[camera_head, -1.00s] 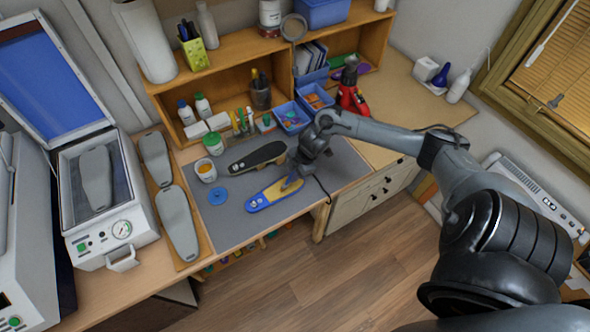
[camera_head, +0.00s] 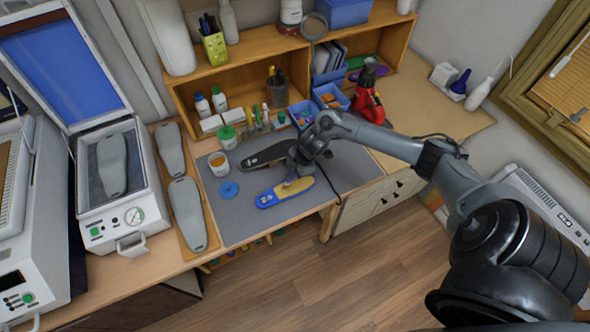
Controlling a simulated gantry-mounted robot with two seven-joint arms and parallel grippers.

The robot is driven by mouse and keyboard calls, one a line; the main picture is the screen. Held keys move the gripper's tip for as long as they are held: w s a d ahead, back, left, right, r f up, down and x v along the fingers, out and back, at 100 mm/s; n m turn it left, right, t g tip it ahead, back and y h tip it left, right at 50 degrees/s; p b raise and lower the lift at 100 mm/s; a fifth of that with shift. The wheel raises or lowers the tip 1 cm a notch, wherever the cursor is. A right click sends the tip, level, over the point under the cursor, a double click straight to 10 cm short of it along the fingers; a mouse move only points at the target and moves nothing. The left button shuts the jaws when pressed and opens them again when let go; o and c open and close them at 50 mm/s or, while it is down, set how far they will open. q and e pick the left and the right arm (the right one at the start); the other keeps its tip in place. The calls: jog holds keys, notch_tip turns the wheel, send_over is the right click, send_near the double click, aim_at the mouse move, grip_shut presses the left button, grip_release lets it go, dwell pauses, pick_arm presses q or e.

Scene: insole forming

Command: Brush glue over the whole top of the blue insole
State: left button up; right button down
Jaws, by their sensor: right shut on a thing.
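The blue insole (camera_head: 268,199) lies flat on the grey mat (camera_head: 238,225) in the middle of the bench. Yellow glue (camera_head: 301,187) shows over its right part, and its left end looks blue. My right gripper (camera_head: 295,172) is just above the insole, pointing down, shut on what looks like a brush (camera_head: 288,183). The brush is small and mostly hidden by the gripper; its lower end appears to meet the insole. A cup with orange-yellow contents (camera_head: 218,164) stands at the mat's left. My left gripper is not in view.
A dark sole (camera_head: 258,159) lies just behind the insole. A blue disc (camera_head: 228,190) lies left of it. Blue bins (camera_head: 303,115) and small bottles stand behind. Grey insole forms (camera_head: 187,213) and an open press (camera_head: 131,205) are at the left. The mat's front is clear.

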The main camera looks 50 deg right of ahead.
jog(key=shift+w+a+r+p, duration=0.1)
jog(key=shift+w+a+p, duration=0.15)
jog(key=shift+w+a, duration=0.4)
jog(key=shift+w+a+p, duration=0.2)
jog(key=shift+a+p, duration=0.1)
jog(key=shift+a, duration=0.65)
jog(key=shift+w+a+r+p, duration=0.1)
jog(key=shift+w+a+p, duration=0.15)
jog(key=shift+w+a, duration=0.4)
jog(key=shift+s+a, duration=0.2)
jog(key=a+p, duration=0.1)
jog(key=a, duration=0.1)
jog(key=s+a+p, duration=0.1)
jog(key=shift+a+r+p, duration=0.1)
jog(key=shift+a+p, duration=0.25)
jog(key=shift+r, duration=0.1)
